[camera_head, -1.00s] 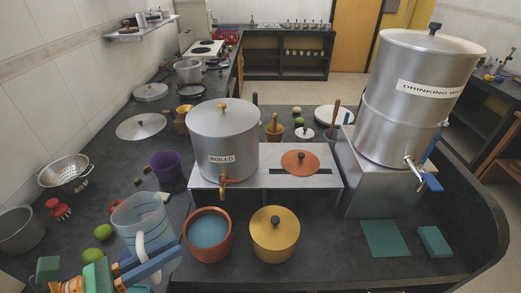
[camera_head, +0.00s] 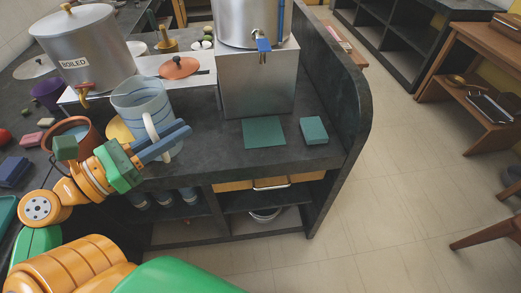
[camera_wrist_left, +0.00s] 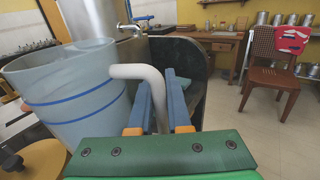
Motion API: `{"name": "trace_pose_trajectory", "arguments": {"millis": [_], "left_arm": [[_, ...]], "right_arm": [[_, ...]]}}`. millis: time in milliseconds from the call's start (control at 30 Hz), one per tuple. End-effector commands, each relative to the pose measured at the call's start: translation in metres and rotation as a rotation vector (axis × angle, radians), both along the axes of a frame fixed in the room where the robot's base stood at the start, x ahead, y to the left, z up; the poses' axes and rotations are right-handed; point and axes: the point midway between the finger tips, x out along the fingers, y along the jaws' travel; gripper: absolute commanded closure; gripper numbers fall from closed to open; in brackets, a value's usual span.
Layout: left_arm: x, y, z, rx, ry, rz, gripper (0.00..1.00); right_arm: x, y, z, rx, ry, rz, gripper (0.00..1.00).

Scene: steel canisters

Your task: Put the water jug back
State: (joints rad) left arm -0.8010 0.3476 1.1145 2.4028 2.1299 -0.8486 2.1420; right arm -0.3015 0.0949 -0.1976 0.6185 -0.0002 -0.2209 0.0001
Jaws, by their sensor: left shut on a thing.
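The water jug (camera_head: 136,98) is pale translucent blue with darker blue bands and a white handle. My left gripper (camera_head: 180,134) is shut on the handle, its blue fingers on either side of it. The jug looks about upright, in front of the low steel stand, covering part of the yellow pot (camera_head: 119,131). In the left wrist view the jug (camera_wrist_left: 70,88) is at the left, its handle between the fingers (camera_wrist_left: 158,80). A flat green mat (camera_head: 264,133) lies bare below the blue-levered tap (camera_head: 263,45) of the large steel canister (camera_head: 228,18). My right gripper is not seen.
The steel box stand (camera_head: 256,85) is behind the mat. A green block (camera_head: 313,130) lies right of the mat, near the raised dark counter edge (camera_head: 350,90). The BOILED canister (camera_head: 85,50) and terracotta pot (camera_head: 75,130) are at the left. Open shelves are below the counter.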

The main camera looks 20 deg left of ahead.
Motion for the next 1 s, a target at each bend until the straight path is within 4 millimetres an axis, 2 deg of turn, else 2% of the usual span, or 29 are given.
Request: {"name": "trace_pose_trajectory", "arguments": {"millis": [67,267,333,400,500,667,800,1000], "left_arm": [[0.011,0.001,-0.005,0.002,-0.004,0.002,1.0],[0.073,-0.002,-0.031,0.007,-0.006,0.0,1.0],[0.094,-0.002,-0.044,0.006,-0.007,0.003,1.0],[0.108,-0.003,-0.066,0.004,-0.005,0.005,1.0],[0.124,-0.003,-0.084,0.003,-0.005,0.006,1.0],[0.138,-0.003,-0.101,0.002,-0.004,0.006,1.0],[0.138,-0.003,-0.127,0.001,-0.002,0.006,1.0],[0.138,-0.004,-0.129,0.004,-0.003,0.003,1.0]], "right_arm": [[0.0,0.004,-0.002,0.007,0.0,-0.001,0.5],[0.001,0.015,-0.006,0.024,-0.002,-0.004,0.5],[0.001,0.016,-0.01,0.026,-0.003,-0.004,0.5],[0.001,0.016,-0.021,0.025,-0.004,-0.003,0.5],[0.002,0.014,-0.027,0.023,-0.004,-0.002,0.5],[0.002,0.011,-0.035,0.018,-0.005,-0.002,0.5],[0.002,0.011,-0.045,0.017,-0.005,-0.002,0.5],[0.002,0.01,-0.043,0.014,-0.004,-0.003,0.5]]}}
